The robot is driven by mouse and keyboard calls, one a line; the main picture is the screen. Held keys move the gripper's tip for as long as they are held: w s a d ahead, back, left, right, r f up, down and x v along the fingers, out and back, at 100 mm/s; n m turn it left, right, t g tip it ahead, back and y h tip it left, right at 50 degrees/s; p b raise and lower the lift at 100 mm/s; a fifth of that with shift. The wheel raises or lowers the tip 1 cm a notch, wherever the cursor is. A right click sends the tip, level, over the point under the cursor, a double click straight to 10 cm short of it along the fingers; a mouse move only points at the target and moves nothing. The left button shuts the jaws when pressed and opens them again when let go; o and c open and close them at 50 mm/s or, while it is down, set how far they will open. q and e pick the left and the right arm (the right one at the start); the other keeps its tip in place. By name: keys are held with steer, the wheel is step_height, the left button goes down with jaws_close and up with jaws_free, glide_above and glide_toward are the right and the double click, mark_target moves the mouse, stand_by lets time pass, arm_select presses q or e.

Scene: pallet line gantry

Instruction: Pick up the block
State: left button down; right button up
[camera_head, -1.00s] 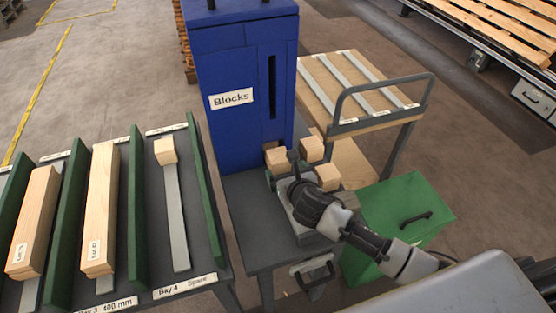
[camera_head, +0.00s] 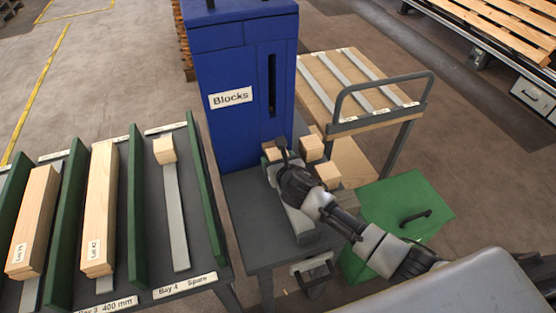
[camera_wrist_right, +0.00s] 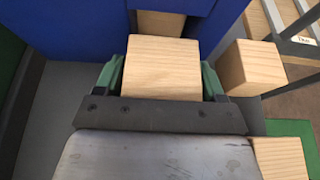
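A light wooden block (camera_wrist_right: 163,68) sits between the green fingers of my right gripper (camera_wrist_right: 162,80) in the right wrist view. The fingers lie close along its two sides; I cannot tell whether they press on it. In the head view my right gripper (camera_head: 279,161) is at the foot of the blue "Blocks" dispenser (camera_head: 240,75) and hides most of this block. Another block (camera_wrist_right: 160,23) shows behind it in the dispenser opening. My left gripper is not in view.
Loose blocks (camera_head: 311,148) (camera_head: 328,175) lie right of the gripper on the grey stand (camera_head: 247,215). A green box (camera_head: 405,215) and a cart (camera_head: 385,120) are to the right. Green-divided bays (camera_head: 137,210) with long timbers are at left.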

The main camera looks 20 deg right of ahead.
mark_target(280, 155)
steer(key=c, duration=0.6)
steer(key=shift+o, duration=0.2)
steer(key=shift+r, duration=0.4)
steer(key=r, duration=0.3)
steer(key=shift+s+d+r, duration=0.25)
steer(key=shift+r, duration=0.15)
steer(key=s+d+r, duration=0.5)
steer(key=s+r, duration=0.1)
steer(key=s, duration=0.3)
steer(key=shift+s+d+r, duration=0.2)
steer(key=shift+s+d, duration=0.05)
steer(key=shift+d, duration=0.05)
